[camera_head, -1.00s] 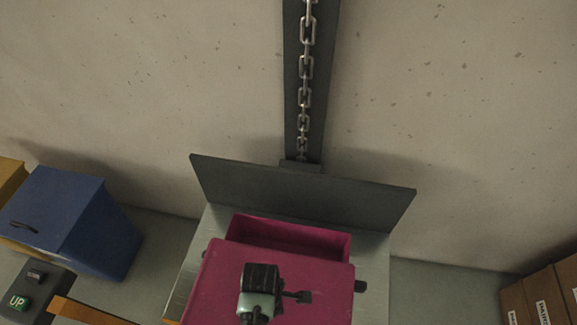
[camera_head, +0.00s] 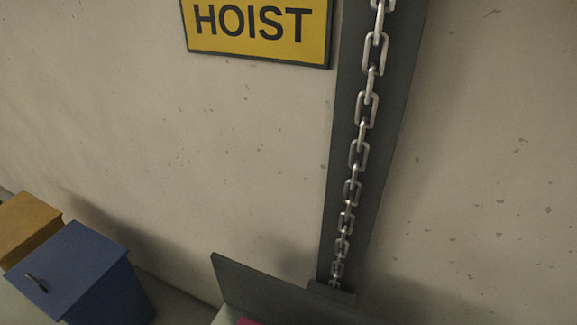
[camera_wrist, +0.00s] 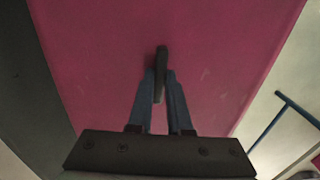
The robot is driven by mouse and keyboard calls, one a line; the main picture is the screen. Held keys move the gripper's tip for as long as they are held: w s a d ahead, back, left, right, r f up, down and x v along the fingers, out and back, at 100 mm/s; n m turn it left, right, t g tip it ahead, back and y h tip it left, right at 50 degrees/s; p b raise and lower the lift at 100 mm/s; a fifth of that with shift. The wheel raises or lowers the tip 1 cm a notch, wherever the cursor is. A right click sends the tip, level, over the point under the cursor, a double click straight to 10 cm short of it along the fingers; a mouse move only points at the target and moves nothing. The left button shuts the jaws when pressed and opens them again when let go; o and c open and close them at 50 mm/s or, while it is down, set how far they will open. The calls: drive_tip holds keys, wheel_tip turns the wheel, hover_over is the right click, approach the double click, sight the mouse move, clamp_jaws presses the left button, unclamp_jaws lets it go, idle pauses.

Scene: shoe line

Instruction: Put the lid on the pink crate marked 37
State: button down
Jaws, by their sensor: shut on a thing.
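The pink lid (camera_wrist: 220,45) fills most of the wrist view. Its dark upright handle (camera_wrist: 162,62) is between the fingers of my gripper (camera_wrist: 160,82), which is shut on it. The crate under the lid is hidden in the wrist view, and I cannot tell from there how the lid sits relative to it. In the head view only a sliver of pink (camera_head: 246,322) shows at the bottom edge; I cannot tell whether it is lid or crate. The number 37 is not visible.
A dark back plate (camera_head: 262,292) stands below the hoist chain (camera_head: 357,155) and its dark column. A yellow HOIST sign (camera_head: 255,28) is on the wall. A blue bin (camera_head: 85,270) and an orange bin (camera_head: 28,228) stand at the lower left.

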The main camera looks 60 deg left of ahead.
wheel_tip(320, 180, down, 4)
drive_tip(key=b, duration=0.3)
wheel_tip(320, 180, down, 3)
drive_tip(key=shift+f+b, duration=0.1)
drive_tip(key=shift+b, duration=1.1)
drive_tip(key=shift+w+f, duration=0.1)
drive_tip(key=shift+f, duration=0.3)
idle(0.7)
drive_tip(key=shift+c, duration=1.8)
unclamp_jaws()
